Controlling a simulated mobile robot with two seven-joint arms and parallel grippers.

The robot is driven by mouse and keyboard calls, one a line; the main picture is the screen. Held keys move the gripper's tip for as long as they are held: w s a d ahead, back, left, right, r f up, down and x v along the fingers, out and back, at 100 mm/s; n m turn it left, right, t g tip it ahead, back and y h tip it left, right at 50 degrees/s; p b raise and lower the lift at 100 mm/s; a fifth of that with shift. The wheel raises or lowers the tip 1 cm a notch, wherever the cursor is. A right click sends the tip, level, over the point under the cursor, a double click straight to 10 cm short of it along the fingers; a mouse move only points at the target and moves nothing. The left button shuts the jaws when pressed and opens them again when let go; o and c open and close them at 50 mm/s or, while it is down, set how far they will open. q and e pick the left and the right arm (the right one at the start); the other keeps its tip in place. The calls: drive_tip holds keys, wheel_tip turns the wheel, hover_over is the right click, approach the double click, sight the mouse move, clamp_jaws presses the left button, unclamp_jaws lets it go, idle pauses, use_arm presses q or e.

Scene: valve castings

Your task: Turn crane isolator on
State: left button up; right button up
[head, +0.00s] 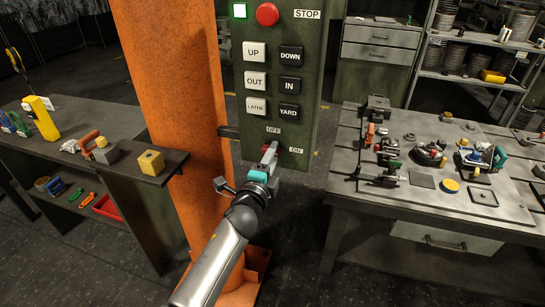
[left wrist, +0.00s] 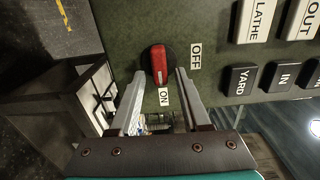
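The crane isolator is a red rotary handle on a black round base (left wrist: 158,64), low on the dark green control panel (head: 300,60). In the left wrist view the handle lies lengthwise toward the ON label (left wrist: 164,97), its white mark at that end; the OFF label (left wrist: 196,57) is to its side. My left gripper (head: 270,151) is at the panel's lower edge. Its two fingers (left wrist: 160,73) are open, one on each side of the knob, with gaps to the red handle. In the head view the fingers partly hide the knob. My right gripper is not in view.
A bench (head: 380,205) with castings is at right, a parts table (head: 115,160) at left.

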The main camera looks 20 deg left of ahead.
use_arm(q)
drive_tip(key=shift+s, duration=0.1)
drive_tip(key=shift+s+a, duration=0.15)
drive_tip(key=shift+s, duration=3.6)
drive_tip(key=shift+s+a, duration=0.15)
drive_tip(key=shift+s, duration=3.6)
